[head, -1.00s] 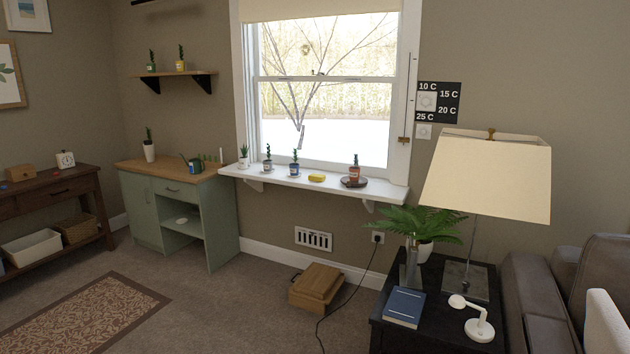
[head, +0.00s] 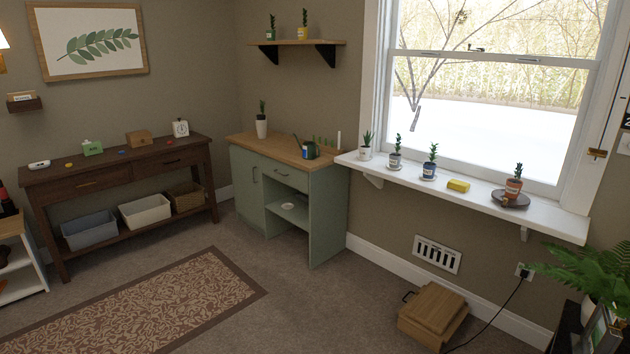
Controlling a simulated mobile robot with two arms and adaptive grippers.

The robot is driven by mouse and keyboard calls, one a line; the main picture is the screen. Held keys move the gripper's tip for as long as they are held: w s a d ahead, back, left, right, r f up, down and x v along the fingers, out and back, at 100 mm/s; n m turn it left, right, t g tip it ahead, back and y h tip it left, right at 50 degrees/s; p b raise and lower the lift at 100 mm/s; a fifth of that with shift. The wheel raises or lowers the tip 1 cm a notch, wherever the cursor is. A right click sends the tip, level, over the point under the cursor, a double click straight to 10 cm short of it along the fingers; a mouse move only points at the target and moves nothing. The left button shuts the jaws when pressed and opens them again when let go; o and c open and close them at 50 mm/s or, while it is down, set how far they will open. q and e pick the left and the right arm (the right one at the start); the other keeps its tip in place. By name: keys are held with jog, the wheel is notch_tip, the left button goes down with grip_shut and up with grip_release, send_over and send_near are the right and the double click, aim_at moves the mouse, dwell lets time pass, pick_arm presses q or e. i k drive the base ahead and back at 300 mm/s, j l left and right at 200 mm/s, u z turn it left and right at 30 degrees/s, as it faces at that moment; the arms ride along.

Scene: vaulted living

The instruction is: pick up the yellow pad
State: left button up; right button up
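The yellow pad (head: 458,185) is a small yellow block lying on the white windowsill (head: 550,221). It sits between a small plant in a blue pot (head: 429,169) on its left and a plant in a terracotta-coloured pot (head: 513,187) on a dark round tray on its right. Neither of my grippers shows in the head view.
A wooden step box (head: 432,315) stands on the floor below the sill, with a black cable beside it. A green cabinet (head: 327,215) stands left of the window. A dark console table (head: 110,172) is further left. Carpet is open around the patterned rug (head: 150,305).

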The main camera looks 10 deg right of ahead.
aim_at(462, 186)
jog(key=i+l, duration=0.25)
jog(key=i, duration=0.3)
jog(key=i+l, duration=0.25)
jog(key=i, duration=0.25)
jog(key=i+l+z, duration=0.1)
jog(key=i, duration=0.45)
jog(key=i+l, duration=0.3)
jog(key=i, duration=0.25)
